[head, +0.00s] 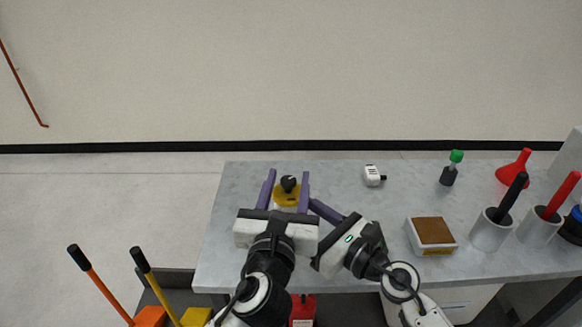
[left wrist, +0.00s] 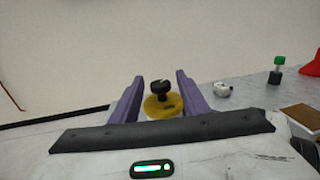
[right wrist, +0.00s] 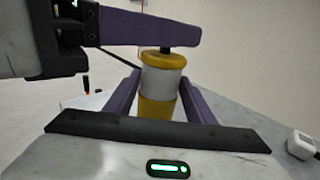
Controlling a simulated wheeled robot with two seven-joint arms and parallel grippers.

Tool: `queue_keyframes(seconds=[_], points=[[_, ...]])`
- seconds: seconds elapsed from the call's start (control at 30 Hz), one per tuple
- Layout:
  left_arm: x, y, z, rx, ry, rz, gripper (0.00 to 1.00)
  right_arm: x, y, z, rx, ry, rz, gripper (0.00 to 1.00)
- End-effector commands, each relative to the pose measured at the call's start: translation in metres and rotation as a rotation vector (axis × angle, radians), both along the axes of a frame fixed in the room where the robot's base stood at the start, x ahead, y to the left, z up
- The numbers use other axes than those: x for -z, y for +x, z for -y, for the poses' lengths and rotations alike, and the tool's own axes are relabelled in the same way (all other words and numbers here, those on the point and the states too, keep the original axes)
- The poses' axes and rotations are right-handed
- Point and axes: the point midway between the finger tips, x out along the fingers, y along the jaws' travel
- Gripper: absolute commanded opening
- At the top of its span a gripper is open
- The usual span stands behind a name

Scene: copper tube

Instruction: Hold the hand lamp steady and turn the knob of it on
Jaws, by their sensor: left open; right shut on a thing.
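The hand lamp stands upright on the grey table, with a yellow top (head: 286,196), a pale body (right wrist: 162,79) and a yellow lower band (right wrist: 157,108). Its black knob (head: 288,183) sticks up from the top and also shows in the left wrist view (left wrist: 161,88). My left gripper (head: 286,181) is open, with its purple fingers on either side of the knob and a gap on both sides. My right gripper (right wrist: 160,84) is shut on the lamp's body from the side. In the right wrist view a left finger crosses above the lamp and hides most of the knob.
A small white device (head: 372,176) and a green-capped bottle (head: 449,173) stand behind to the right. A brown-topped box (head: 433,233), two grey cups (head: 490,233) and a red funnel (head: 514,169) are farther right. My two grippers are close together.

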Motion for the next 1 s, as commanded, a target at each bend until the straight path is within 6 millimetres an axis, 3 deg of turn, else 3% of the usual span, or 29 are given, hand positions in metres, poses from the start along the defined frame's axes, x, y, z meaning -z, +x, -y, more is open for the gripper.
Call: queue_keyframes(seconds=[0.1, 0.3, 0.67, 0.9, 1.0], points=[[-0.001, 0.022, 0.003, -0.001, 0.001, 0.002, 0.41, 0.0, 0.0, 0.0, 0.0, 0.0, 0.0, 0.18], [0.0, 0.044, 0.007, 0.001, -0.001, 0.001, 0.41, 0.0, 0.0, 0.0, 0.0, 0.0, 0.0, 0.18], [0.0, 0.049, 0.007, 0.001, -0.001, 0.001, 0.41, 0.0, 0.0, 0.0, 0.0, 0.0, 0.0, 0.18], [0.0, 0.049, 0.007, 0.001, 0.0, 0.001, 0.02, 0.0, 0.0, 0.0, 0.0, 0.0, 0.0, 0.18], [0.0, 0.049, 0.007, 0.003, 0.0, 0.001, 0.02, 0.0, 0.0, 0.0, 0.0, 0.001, 0.001, 0.18]])
